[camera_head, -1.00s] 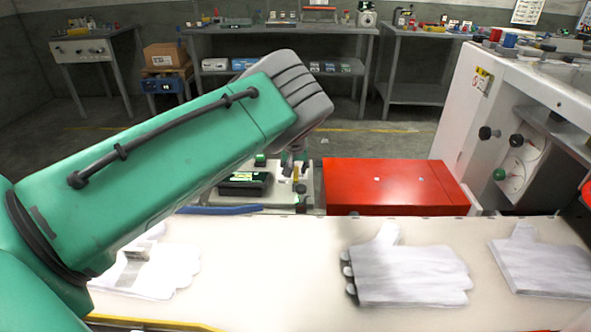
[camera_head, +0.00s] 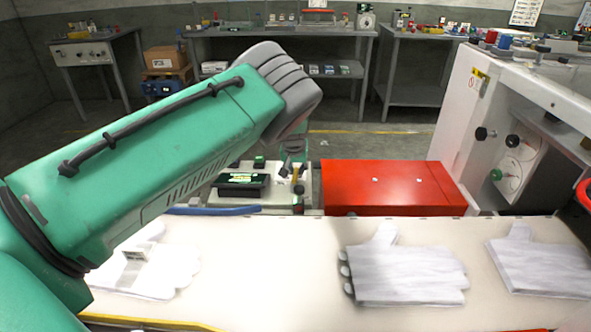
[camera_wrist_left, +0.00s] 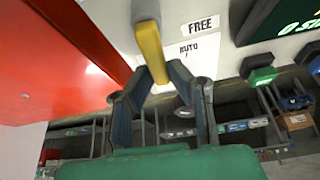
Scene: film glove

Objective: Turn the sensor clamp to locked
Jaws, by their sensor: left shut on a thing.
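The sensor clamp's yellow lever (camera_wrist_left: 150,48) shows in the left wrist view, on a pale panel with a FREE label (camera_wrist_left: 200,24) and a second label below it. My left gripper (camera_wrist_left: 160,78) is shut on the lever's end, with a finger on each side. In the head view, the clamp (camera_head: 298,174) is small beside the red box, and my left gripper (camera_head: 294,158) is at it, partly hidden by my own wrist. The lever points toward the gripper; its exact setting cannot be told. My right gripper is not in view.
A red box (camera_head: 385,186) stands right of the clamp. A dark display unit (camera_head: 242,184) stands to its left. A pale belt (camera_head: 270,260) with white gloves (camera_head: 405,270) runs in front. A white machine (camera_head: 490,110) with knobs is at the right.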

